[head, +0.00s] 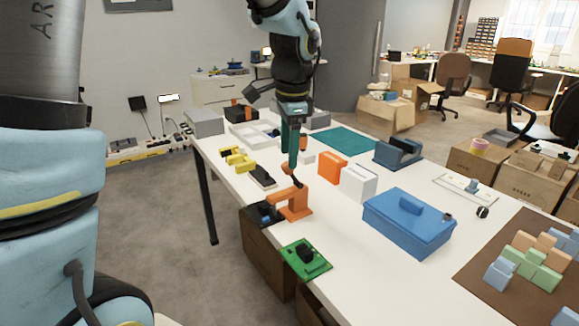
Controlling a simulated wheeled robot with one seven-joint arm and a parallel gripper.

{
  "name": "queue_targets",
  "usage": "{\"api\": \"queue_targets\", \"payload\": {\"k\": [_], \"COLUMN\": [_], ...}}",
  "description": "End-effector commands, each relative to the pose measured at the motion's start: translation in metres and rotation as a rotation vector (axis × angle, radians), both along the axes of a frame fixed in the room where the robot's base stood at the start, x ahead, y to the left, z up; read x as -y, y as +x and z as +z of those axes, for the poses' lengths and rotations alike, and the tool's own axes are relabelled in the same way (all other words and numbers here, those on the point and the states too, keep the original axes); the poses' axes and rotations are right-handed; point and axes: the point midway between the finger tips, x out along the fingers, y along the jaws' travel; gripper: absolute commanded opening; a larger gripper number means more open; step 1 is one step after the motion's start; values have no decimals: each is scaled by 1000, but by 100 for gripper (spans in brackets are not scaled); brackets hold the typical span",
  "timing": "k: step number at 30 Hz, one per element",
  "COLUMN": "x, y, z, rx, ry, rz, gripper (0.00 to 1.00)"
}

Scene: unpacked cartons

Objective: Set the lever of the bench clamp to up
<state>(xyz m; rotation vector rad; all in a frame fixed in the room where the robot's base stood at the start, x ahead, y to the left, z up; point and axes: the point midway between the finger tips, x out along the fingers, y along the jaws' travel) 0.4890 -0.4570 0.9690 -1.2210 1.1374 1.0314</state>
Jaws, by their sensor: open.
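The bench clamp (296,206) is an orange bracket at the near left edge of the white table. A short dark piece that looks like its lever (294,178) rises from its top, tilted up toward the left; its exact setting is hard to read at this size. My gripper (292,166) points down just above the clamp, with its dark green fingers close to the upper end of that dark piece. The gripper is open, seen nearly edge-on. I cannot tell whether the fingers touch the lever or stand around it.
An orange box (332,168) and a white box (358,181) stand to the right of the clamp. A blue lidded box (405,232) is farther right. A black-and-yellow row of parts (238,158) lies left. A green board (305,258) sits in front at the edge.

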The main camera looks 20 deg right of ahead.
Motion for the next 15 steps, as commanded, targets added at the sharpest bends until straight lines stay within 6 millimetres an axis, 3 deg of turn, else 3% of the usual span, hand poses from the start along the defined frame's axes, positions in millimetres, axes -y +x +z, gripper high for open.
{"api": "queue_targets", "payload": {"k": [6,15], "x": [0,0], "y": [5,7], "z": [-33,-46], "rx": [-2,0], "ry": [2,-1], "rz": [1,2], "gripper": [60,60]}}
